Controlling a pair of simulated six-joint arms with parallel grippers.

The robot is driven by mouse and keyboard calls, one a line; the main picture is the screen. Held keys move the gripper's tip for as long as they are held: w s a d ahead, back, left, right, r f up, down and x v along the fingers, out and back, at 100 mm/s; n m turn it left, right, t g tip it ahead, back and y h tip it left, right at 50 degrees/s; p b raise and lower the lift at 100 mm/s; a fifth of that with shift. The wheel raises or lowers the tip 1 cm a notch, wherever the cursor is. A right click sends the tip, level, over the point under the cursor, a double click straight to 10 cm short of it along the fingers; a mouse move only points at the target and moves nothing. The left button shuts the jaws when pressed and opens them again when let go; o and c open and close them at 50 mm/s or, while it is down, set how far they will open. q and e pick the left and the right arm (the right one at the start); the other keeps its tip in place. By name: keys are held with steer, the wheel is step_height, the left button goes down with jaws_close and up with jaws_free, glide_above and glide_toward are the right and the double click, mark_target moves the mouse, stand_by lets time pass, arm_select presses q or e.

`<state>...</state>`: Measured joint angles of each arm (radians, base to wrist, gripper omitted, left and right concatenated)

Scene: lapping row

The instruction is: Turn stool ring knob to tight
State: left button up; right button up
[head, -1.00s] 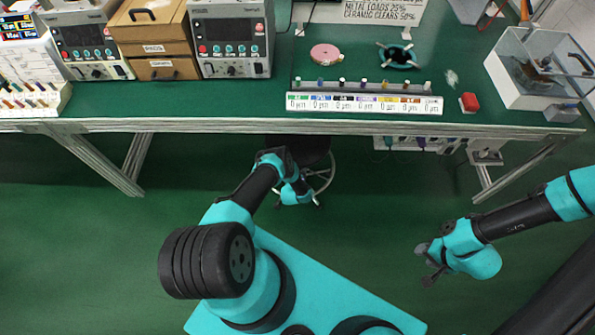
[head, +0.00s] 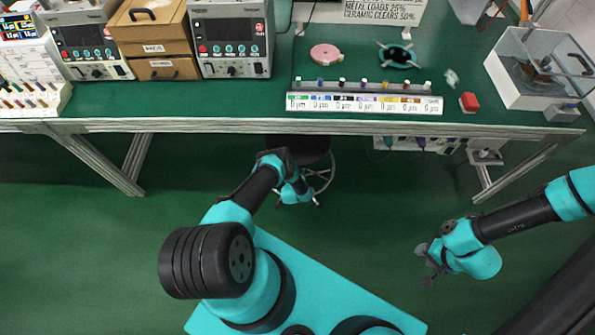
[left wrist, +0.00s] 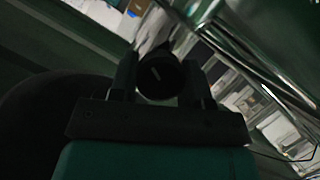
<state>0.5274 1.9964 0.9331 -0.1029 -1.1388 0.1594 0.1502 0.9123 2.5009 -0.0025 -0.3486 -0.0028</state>
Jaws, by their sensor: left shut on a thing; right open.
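The stool stands under the bench's front edge; its dark seat (head: 312,150) and part of its chrome ring (head: 331,172) show in the head view. The knob (left wrist: 158,76) is a round black cap with a short, pale, slanted mark, seen end-on in the left wrist view. My left gripper (left wrist: 160,86) is shut on the knob, one finger on each side. In the head view my left wrist (head: 295,190) is beside the stool and hides its fingertips and the knob. My right gripper (head: 428,262) is open and empty above the green floor, away from the stool.
The green bench (head: 200,95) spans the back, its front rail just beyond my left wrist. A metal bench leg (head: 482,180) stands right of the stool. The floor between my arms is clear.

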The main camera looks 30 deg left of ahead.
arm_select(q)
steer(key=shift+n, duration=0.3)
steer(key=shift+n+t+h, duration=0.6)
steer(key=shift+n, duration=0.5)
steer(key=shift+n+t+h, duration=0.5)
steer(key=shift+n+t, duration=0.1)
steer(key=shift+n, duration=0.5)
steer(key=o, duration=0.9)
steer(key=shift+s, duration=0.15)
steer(key=v, duration=1.7)
